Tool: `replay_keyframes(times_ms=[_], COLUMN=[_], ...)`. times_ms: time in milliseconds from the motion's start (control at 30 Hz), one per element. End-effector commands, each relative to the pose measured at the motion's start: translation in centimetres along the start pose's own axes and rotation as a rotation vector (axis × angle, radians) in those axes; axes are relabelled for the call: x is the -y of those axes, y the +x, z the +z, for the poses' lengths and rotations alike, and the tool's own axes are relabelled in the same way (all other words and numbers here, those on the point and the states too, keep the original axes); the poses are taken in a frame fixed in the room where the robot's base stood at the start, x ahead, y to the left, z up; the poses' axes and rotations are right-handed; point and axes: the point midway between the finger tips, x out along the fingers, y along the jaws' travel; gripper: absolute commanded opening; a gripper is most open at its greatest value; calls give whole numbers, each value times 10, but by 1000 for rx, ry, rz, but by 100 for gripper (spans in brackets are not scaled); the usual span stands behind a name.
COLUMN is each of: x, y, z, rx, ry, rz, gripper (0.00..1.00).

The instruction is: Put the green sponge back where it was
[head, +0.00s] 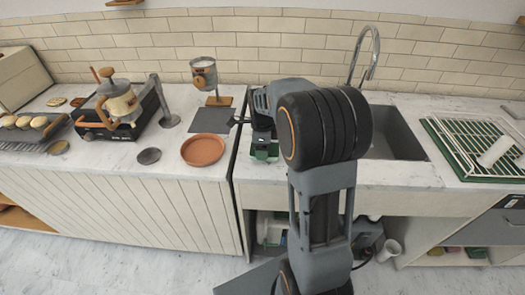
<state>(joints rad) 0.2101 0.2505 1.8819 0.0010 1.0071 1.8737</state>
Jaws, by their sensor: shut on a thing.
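The green sponge (263,154) shows as a small green patch at the lower end of my gripper, above or on the marble counter just left of the sink. My gripper (262,143) points down there and is shut on the sponge. My dark arm covers part of the wrist, and the fingers are small and hard to make out. I cannot tell whether the sponge touches the counter.
The sink (395,138) lies right of my arm, with a tall faucet (365,52) behind it. A drying rack (474,145) stands at the right. A terracotta dish (203,150), a dark mat (211,120) and a moka pot on a stove (117,100) are on the left.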

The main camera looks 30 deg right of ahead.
Motion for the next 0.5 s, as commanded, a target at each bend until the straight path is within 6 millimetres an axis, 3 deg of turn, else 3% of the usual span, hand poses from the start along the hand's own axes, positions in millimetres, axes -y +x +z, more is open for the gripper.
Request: replay_keyframes(times_ms=[133, 333, 367, 500], x=[-1, -1, -1, -1], y=[18, 20, 20, 20], z=[0, 0, -1, -1], rx=[0, 0, -1, 0], ry=[0, 1, 1, 1], rz=[1, 1, 2, 1], gripper=[39, 39, 68, 81])
